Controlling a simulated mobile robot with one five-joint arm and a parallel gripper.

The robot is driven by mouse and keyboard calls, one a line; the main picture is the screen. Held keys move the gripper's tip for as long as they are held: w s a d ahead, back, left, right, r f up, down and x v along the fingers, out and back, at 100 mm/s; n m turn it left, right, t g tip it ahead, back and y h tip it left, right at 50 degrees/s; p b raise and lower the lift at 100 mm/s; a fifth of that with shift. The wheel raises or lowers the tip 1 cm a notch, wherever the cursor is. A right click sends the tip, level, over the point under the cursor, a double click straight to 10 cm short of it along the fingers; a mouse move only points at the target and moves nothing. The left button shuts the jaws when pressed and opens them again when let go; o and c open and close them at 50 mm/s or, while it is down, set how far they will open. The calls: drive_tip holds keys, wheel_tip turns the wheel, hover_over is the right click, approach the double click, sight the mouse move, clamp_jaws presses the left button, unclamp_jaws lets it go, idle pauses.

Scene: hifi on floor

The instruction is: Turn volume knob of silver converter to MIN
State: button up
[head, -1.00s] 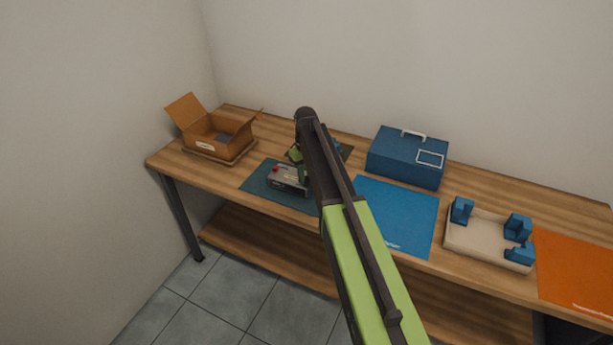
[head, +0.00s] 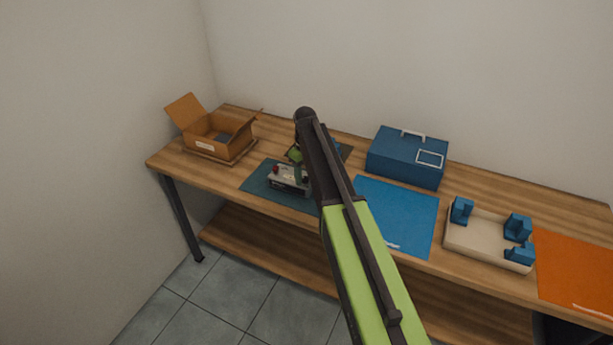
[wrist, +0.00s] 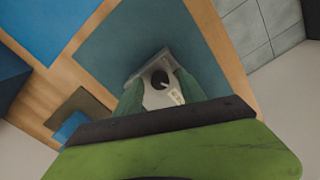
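The silver converter (head: 284,184) stands on a dark teal mat (head: 258,178) on the left half of the bench. A red part shows at its left end in the head view. The knob's markings are too small to read.
An open cardboard box (head: 217,133) stands at the back left. A blue toolbox (head: 407,158) is behind a blue mat (head: 398,213). A beige tray with blue blocks (head: 487,240) and an orange mat (head: 578,268) are at the right.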

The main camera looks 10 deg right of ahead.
sight(307, 185)
drive_tip(key=shift+r, duration=0.1)
wheel_tip(307, 185, up, 17)
drive_tip(key=p, duration=1.7)
drive_tip(key=shift+r, duration=0.15)
drive_tip(key=s+f+m+b, duration=0.3)
drive_tip(key=s+f, duration=0.1)
drive_tip(key=s, duration=1)
drive_tip(key=s+f+m+b, duration=0.2)
drive_tip(key=s+f+b, duration=0.2)
drive_tip(key=s, duration=0.9)
drive_tip(key=shift+s+d+m+b, duration=0.2)
drive_tip(key=shift+s+m+b, duration=0.1)
drive_tip(key=shift+s+m, duration=0.1)
